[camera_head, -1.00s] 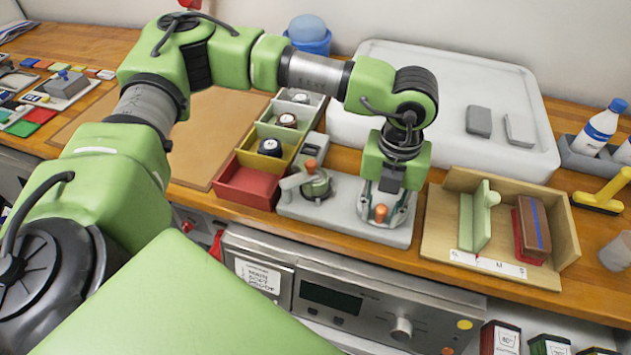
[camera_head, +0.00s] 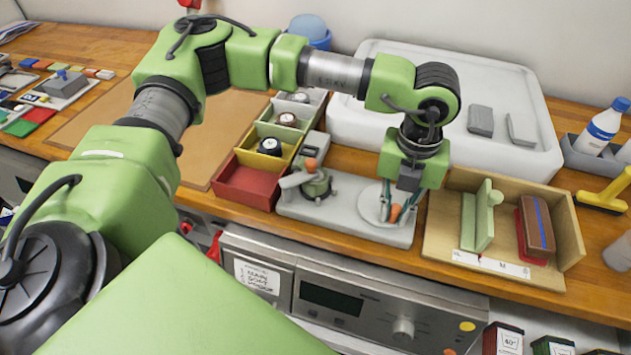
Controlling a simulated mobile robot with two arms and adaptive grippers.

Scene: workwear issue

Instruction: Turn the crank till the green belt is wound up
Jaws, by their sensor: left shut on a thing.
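The winder has a grey base plate (camera_head: 340,222) on the wooden counter. At its right is a pale round crank disc (camera_head: 371,203) with an orange knob (camera_head: 395,213). At its left is a small greenish spool (camera_head: 317,187) with a grey lever and an orange ball on top. My left gripper (camera_head: 391,211) points down over the disc, shut on the orange crank knob, which looks tilted between its fingers. A green belt cannot be clearly told apart from the spool at this size. My right gripper is not in view.
Coloured bins (camera_head: 248,185) with round rolls stand left of the winder. A wooden box (camera_head: 440,235) with a green divider and a brown block stands close on the right. A white tub (camera_head: 480,130) stands behind. A steel appliance (camera_head: 350,290) is below the counter edge.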

